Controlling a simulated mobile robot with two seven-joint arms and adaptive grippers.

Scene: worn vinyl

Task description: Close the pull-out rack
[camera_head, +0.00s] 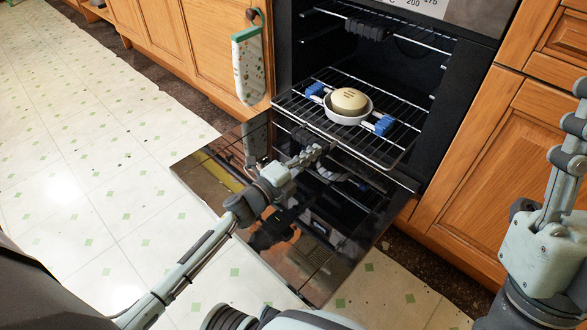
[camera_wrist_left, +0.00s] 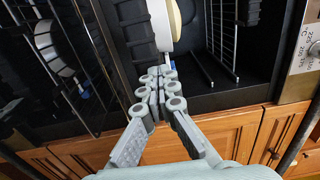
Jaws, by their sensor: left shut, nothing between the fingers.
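The pull-out rack (camera_head: 398,141) is a wire shelf sticking out of the dark oven above its lowered door. A white dish (camera_head: 346,117) with blue grips at its sides and a round tan item (camera_head: 349,100) in it sits on the rack. My left gripper (camera_head: 328,148) is shut and empty, close to the rack's front edge; I cannot tell whether it touches. In the left wrist view, its fingertips (camera_wrist_left: 160,77) are together, and the white dish (camera_wrist_left: 161,28) shows just beyond them. My right gripper (camera_head: 573,125) is at the right edge, far from the rack, its fingers partly cut off.
The glossy oven door (camera_head: 330,270) lies open below the rack and reflects it. A patterned mitt or towel (camera_head: 249,67) hangs left of the oven. Wooden cabinets (camera_head: 490,160) flank the oven. The tiled floor (camera_head: 90,180) is clear at left.

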